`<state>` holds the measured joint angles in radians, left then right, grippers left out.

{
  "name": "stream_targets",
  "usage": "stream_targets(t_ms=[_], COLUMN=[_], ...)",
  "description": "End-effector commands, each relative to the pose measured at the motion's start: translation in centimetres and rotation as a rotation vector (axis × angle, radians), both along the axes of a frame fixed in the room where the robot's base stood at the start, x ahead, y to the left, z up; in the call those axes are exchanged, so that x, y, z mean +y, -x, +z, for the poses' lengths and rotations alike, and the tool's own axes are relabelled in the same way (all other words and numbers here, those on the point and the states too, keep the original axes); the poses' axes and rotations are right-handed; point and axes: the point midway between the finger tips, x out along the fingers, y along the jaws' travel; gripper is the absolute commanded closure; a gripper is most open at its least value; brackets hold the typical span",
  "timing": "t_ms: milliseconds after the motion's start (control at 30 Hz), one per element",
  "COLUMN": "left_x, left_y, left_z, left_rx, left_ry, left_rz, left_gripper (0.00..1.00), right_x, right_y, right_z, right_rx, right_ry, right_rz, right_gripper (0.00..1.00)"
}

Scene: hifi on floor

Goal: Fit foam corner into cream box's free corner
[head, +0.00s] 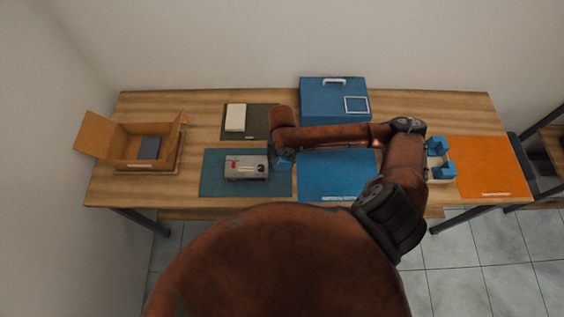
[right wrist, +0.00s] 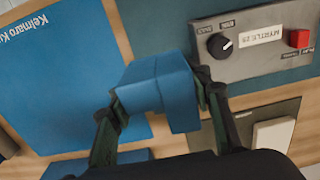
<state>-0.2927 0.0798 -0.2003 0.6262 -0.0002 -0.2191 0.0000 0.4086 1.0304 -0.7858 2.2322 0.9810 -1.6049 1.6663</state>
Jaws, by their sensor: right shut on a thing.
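My right gripper (head: 282,160) reaches to the middle of the table and is shut on a blue foam corner (right wrist: 160,88). In the right wrist view, the L-shaped foam sits between the two dark fingers (right wrist: 160,98). It is over the gap between the teal mat and the blue mat. The cream box (head: 433,162) is at the right, beside the orange mat, and my arm partly hides it. Blue foam pieces show at its upper right (head: 440,144) and lower right (head: 447,169); its left side is hidden. My left gripper is not in view.
A grey device (head: 246,168) with a red button lies on the teal mat (head: 212,185). The blue mat (head: 335,185) looks bare. A cardboard box (head: 120,145) stands left; a blue case (head: 320,98) and a dark mat with a cream block (head: 236,118) are behind.

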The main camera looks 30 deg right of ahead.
Motion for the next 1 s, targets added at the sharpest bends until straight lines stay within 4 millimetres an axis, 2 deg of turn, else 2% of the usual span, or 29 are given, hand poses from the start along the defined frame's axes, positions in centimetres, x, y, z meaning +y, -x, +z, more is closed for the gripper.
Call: stream_targets(t_ms=[100, 233, 367, 600, 967, 1000], left_x=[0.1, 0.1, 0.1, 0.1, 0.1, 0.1], left_y=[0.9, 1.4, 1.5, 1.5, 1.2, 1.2], left_z=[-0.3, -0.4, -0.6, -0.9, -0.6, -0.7], left_rx=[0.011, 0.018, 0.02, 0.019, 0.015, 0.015], left_ry=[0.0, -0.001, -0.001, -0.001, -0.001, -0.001], left_rz=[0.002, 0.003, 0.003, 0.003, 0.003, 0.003], left_gripper=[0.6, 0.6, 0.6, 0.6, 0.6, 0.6], right_x=[-0.9, -1.3, -1.7, -1.9, -1.9, -1.9], right_y=[-0.9, -1.3, -1.7, -1.8, -1.8, -1.8], right_z=[-1.5, -2.1, -2.8, -6.0, -6.3, -6.3], right_rx=[-0.001, -0.002, 0.0, -0.001, -0.001, -0.002], right_ry=[0.002, 0.0, 0.001, 0.001, 0.001, 0.0], right_rz=[-0.001, 0.001, 0.0, 0.001, 0.001, 0.002], right_gripper=[0.67, 0.67, 0.67, 0.67, 0.67, 0.52])
